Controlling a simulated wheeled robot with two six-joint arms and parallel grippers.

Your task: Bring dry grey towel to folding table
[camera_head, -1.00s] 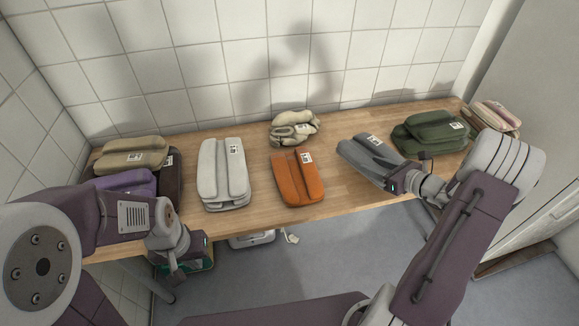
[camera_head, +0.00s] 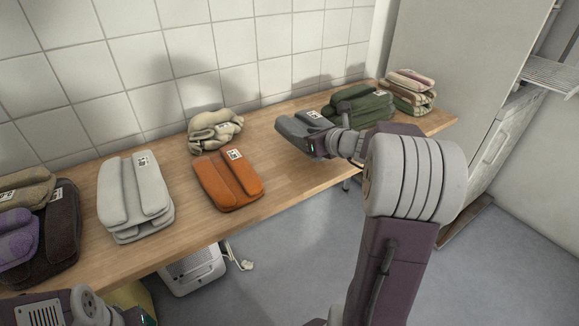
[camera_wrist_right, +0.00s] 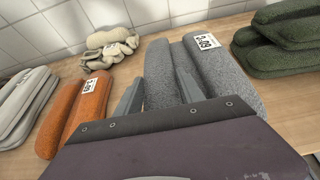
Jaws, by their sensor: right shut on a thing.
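The grey towel (camera_head: 299,127), folded and with a white label, is at the folding table (camera_head: 283,178), between the orange towel and the green towels. My right gripper (camera_head: 317,146) is shut on its near end. In the right wrist view, the fingers of my right gripper (camera_wrist_right: 157,88) are at the left part of the grey towel (camera_wrist_right: 225,75). I cannot tell whether the towel touches the tabletop. My left gripper (camera_head: 138,316) is cut off by the bottom edge of the head view, and its fingers are hidden.
An orange towel (camera_head: 228,181), a white towel (camera_head: 135,195), a beige bundle (camera_head: 214,130), green towels (camera_head: 360,108) and a striped stack (camera_head: 408,92) lie on the table. Dark and purple towels (camera_head: 15,240) are at the left. A white appliance (camera_head: 192,270) is below.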

